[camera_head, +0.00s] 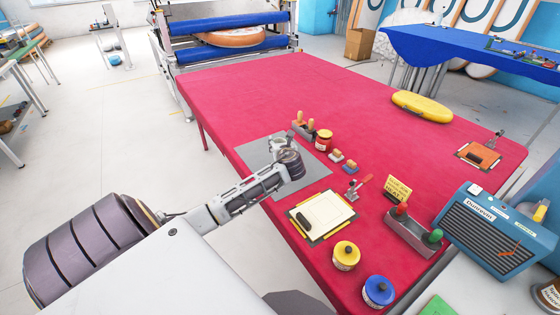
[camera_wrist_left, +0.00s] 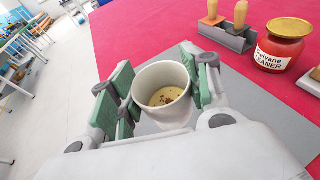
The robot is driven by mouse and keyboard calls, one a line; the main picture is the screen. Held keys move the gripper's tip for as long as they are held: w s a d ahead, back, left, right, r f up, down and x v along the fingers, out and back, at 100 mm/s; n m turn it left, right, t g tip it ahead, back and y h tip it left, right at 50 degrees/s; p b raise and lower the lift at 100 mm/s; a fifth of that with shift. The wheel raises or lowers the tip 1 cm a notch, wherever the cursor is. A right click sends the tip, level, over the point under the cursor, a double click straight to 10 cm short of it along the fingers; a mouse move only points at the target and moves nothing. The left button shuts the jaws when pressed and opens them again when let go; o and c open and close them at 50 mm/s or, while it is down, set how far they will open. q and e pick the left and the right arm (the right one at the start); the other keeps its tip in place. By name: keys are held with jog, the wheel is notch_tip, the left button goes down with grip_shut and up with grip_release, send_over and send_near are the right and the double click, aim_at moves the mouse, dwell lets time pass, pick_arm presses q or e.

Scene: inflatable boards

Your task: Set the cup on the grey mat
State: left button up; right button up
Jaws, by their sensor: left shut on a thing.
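My left gripper (camera_head: 284,150) is over the grey mat (camera_head: 253,153) on the red table. The left wrist view shows the gripper (camera_wrist_left: 160,98) shut around a pale grey-white cup (camera_wrist_left: 177,117), with green-padded fingers on both sides. The cup looks upright, with a yellowish layer and brown specks inside. The mat (camera_wrist_left: 255,112) shows below and behind the cup; I cannot tell whether the cup's base touches it. In the head view the wrist and fingers mostly hide the cup. My right gripper is not in view.
Beyond the mat stand a grey block with wooden-handled tools (camera_head: 303,127) and a red jar (camera_head: 323,140). A yellow oval case (camera_head: 422,106) lies farther right. The table's far left is clear.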

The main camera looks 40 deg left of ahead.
pick_arm(q)
jog(key=shift+f, duration=2.55)
jog(key=shift+f+b, duration=0.35)
jog(key=shift+f, duration=1.55)
jog(key=o, duration=1.1)
jog(key=shift+f, duration=0.1)
jog(key=shift+c, duration=0.2)
jog(key=shift+s+d, duration=0.1)
jog(key=shift+r+v, duration=0.1)
jog(key=shift+v, duration=2.9)
jog(key=shift+r+v, duration=0.15)
jog(key=shift+v, duration=2.85)
